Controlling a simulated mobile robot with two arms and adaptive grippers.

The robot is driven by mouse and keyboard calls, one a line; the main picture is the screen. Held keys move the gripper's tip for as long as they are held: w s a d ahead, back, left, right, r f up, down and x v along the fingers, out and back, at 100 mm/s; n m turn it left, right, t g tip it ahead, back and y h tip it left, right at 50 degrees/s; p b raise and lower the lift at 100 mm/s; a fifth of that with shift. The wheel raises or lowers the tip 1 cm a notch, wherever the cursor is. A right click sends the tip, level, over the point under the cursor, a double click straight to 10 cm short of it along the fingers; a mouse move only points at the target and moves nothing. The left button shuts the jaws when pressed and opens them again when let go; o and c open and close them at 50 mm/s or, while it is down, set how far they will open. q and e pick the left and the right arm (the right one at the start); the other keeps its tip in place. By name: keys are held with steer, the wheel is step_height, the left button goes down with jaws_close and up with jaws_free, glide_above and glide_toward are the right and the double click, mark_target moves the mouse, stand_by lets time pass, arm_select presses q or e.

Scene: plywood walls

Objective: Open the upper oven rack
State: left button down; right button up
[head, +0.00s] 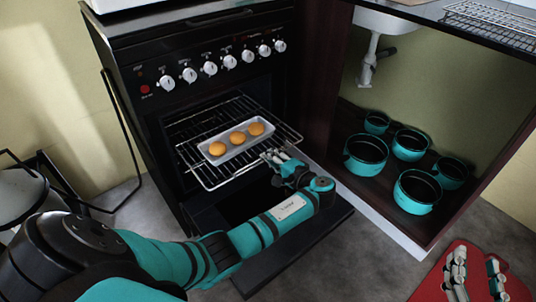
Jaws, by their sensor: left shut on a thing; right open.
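The upper oven rack (212,180) is a wire shelf that sticks partly out of the oven's dark opening. A pale tray (226,152) with three round orange-brown items lies on it. The oven door (290,241) is folded down below, partly behind my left arm. My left gripper (270,155) is shut on the rack's front edge, at its right part; the exact contact is small and partly hidden. My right gripper (476,258) is open and empty at the bottom right, with its fingers apart, well away from the oven.
The black stove front has several white knobs (210,68). An open cabinet on the right holds several teal pots (366,154) below a white sink pipe (368,65). A red surface (436,283) lies behind my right gripper. Grey floor (368,255) is clear between door and cabinet.

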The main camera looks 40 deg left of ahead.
arm_select(q)
steer(key=c, duration=1.7)
jaws_free()
steer(key=shift+d, duration=0.1)
steer(key=v, duration=1.2)
steer(key=shift+f, duration=0.1)
